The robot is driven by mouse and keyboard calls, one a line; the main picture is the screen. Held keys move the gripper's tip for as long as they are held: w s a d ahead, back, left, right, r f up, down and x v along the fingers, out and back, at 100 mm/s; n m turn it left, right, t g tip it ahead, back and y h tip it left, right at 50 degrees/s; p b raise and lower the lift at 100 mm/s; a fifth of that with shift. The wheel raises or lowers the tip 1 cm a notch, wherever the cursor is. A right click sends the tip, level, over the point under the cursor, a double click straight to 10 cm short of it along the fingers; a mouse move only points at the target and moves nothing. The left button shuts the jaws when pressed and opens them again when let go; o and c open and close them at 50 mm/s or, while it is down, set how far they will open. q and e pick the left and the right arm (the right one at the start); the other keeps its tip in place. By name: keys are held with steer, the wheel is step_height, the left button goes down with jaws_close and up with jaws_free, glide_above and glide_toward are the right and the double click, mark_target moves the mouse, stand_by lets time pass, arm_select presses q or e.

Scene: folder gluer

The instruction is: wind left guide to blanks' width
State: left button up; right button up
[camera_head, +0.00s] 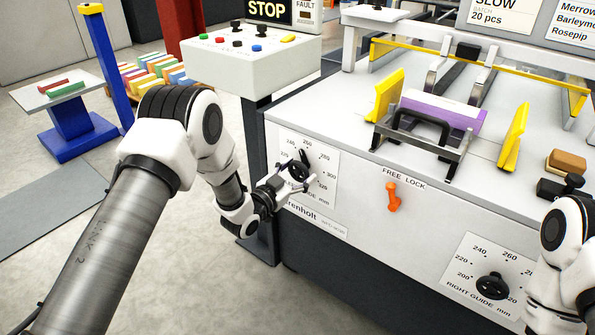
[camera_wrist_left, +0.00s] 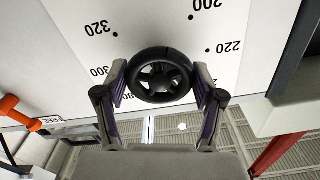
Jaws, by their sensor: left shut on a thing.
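The left guide's black handwheel (camera_head: 298,171) sits on a white dial plate (camera_head: 322,160) with millimetre numbers on the machine's front. My left gripper (camera_head: 297,183) is shut on this handwheel. In the left wrist view the handwheel (camera_wrist_left: 159,75) lies between the two fingers (camera_wrist_left: 160,90), one on each side of its rim. A purple stack of blanks (camera_head: 440,112) lies on the machine bed between two yellow guides, the left one (camera_head: 384,95) and the right one (camera_head: 513,137). An orange lock lever (camera_head: 392,196) hangs below the words FREE and LOCK. My right gripper is out of view.
The right guide's handwheel (camera_head: 492,286) is at the lower right, near my right arm. A control box (camera_head: 252,60) with a STOP display stands behind my left arm. A blue stand (camera_head: 75,125) and coloured cartons (camera_head: 155,72) are at the left.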

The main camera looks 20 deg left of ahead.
arm_select(q)
steer(key=n, duration=0.5)
steer(key=shift+r+n+p, duration=0.1)
steer(key=shift+n+p, duration=0.2)
steer(key=shift+p, duration=0.05)
steer(key=n, duration=0.5)
steer(key=shift+n+p, duration=0.3)
steer(key=shift+p, duration=0.05)
steer(key=n, duration=0.5)
steer(key=shift+p, duration=0.3)
steer(key=n, duration=0.6)
steer(key=shift+p, duration=0.3)
steer(key=o, duration=1.1)
steer(key=shift+o, duration=0.2)
